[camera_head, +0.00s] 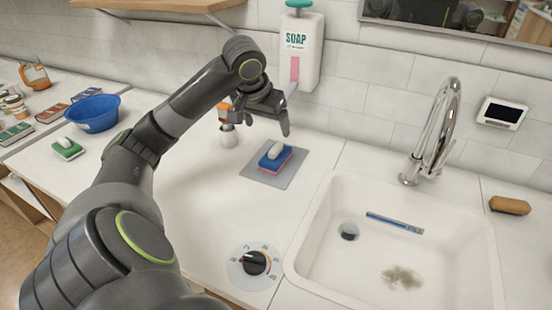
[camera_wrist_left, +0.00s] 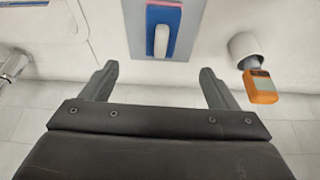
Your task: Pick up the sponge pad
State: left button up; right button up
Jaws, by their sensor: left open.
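A blue and pink sponge pad with a white grip on top (camera_head: 276,158) lies on a grey mat (camera_head: 255,175) on the counter, left of the sink. The wrist view shows the sponge pad (camera_wrist_left: 151,18) and grey mat (camera_wrist_left: 189,22) at the top edge, partly cut off. My left gripper (camera_head: 264,122) is above and just behind the sponge pad, open and empty. In the left wrist view the left gripper (camera_wrist_left: 157,72) has its fingers wide apart, with the pad ahead, between their lines. My right gripper is not in view.
A wall soap dispenser (camera_head: 301,45) hangs behind. A dial (camera_head: 255,263), sink (camera_head: 335,265) and similar green pad (camera_head: 67,149) are around.

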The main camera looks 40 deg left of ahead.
aim_at(275, 148)
pick_arm(q)
jog(key=x, duration=1.3)
jog(key=shift+w+a+f, duration=0.2)
jog(key=shift+f, duration=0.05)
jog(key=c, duration=1.1)
